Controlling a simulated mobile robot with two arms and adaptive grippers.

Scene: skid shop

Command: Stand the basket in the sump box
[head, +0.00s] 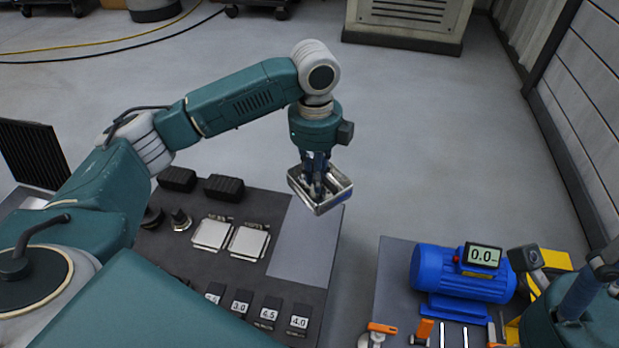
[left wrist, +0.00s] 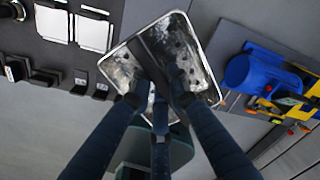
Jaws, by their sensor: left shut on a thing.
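The basket (head: 333,203) is a shallow, shiny metal tray with dark spots on its floor. My left gripper (head: 317,187) points down into it and is shut on it. They hang at the far right corner of the dark bench, apparently above its surface. In the left wrist view the basket (left wrist: 115,66) fills the middle. A dark bar crosses it, and the fingers (left wrist: 160,105) hide the exact grip. I cannot identify the sump box for certain in either view. My right gripper's jaws do not show; only part of that arm is at the right edge.
The dark bench (head: 262,288) bears two silver square plates (head: 212,234), black blocks (head: 223,188) and numbered tags (head: 299,320). A second bench (head: 392,282) at right carries a blue motor (head: 463,276) with a display. A gap of floor separates the benches.

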